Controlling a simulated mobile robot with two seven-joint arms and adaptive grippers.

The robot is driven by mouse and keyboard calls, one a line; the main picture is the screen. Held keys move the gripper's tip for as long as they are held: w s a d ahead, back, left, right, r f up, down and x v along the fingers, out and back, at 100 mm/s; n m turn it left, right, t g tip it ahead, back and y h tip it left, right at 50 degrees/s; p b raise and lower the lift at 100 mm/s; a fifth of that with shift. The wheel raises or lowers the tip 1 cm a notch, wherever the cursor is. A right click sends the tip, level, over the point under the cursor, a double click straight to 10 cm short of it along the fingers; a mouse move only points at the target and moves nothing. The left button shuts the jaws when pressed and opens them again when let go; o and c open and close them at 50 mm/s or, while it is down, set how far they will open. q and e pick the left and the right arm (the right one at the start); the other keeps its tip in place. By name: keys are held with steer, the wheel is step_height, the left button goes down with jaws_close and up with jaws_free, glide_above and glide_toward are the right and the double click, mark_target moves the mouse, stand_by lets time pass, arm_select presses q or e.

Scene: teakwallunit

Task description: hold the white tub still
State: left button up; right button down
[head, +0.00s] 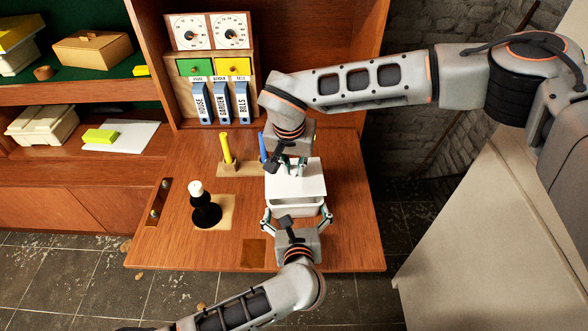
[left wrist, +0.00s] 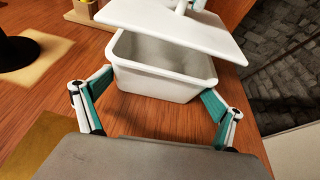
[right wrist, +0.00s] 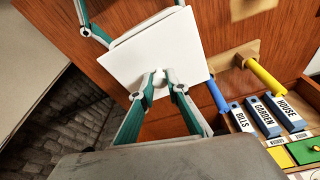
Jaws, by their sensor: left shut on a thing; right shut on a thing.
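The white tub (head: 297,207) is on the fold-down wooden desk. My left gripper (head: 298,213) is shut around it, with one finger against each side; the left wrist view shows the tub (left wrist: 160,82) between the fingers. The flat white lid (head: 297,183) is above the tub, with the tub's inside showing below its near edge. My right gripper (head: 293,170) is shut on the lid's small knob (right wrist: 160,80) from above. Whether the lid's far edge touches the tub is hidden.
A black lamp-like object with a white top (head: 197,188) stands on the desk's left. A wooden holder (head: 238,170) with yellow and blue sticks is behind the tub. Blue binders (head: 222,103) stand at the back. The desk's front left is mostly clear.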

step_height(320, 180, up, 2)
steer(key=shift+r, duration=0.25)
arm_select(q)
steer(key=o, duration=1.3)
steer(key=shift+c, duration=0.2)
